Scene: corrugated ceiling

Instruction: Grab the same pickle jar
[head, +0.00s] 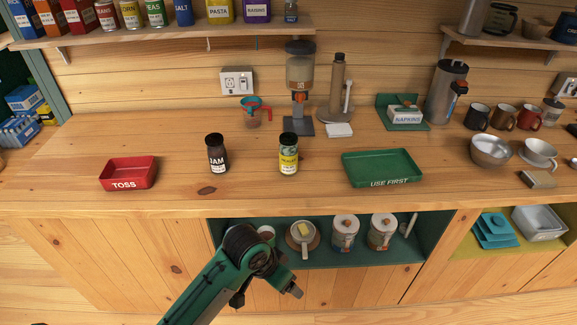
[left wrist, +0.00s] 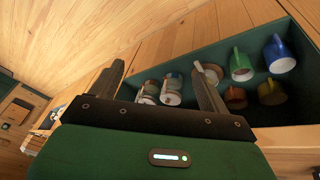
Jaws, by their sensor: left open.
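The pickle jar (head: 289,158), with a dark lid and a yellow label, stands upright on the wooden counter, right of the dark jam jar (head: 217,154). My left gripper (head: 292,291) is below the counter's front edge, in front of the open shelf and well apart from the jar. In the left wrist view my left gripper (left wrist: 157,70) is open with nothing between its fingers; the pickle jar does not show there. My right gripper is in neither view.
A red TOSS tray (head: 128,186) lies left of the jars and a green USE FIRST tray (head: 382,182) lies right. A dispenser (head: 300,75) stands behind. The open shelf holds canisters (head: 345,232); several mugs (left wrist: 241,66) show in the left wrist view. Counter around the jars is clear.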

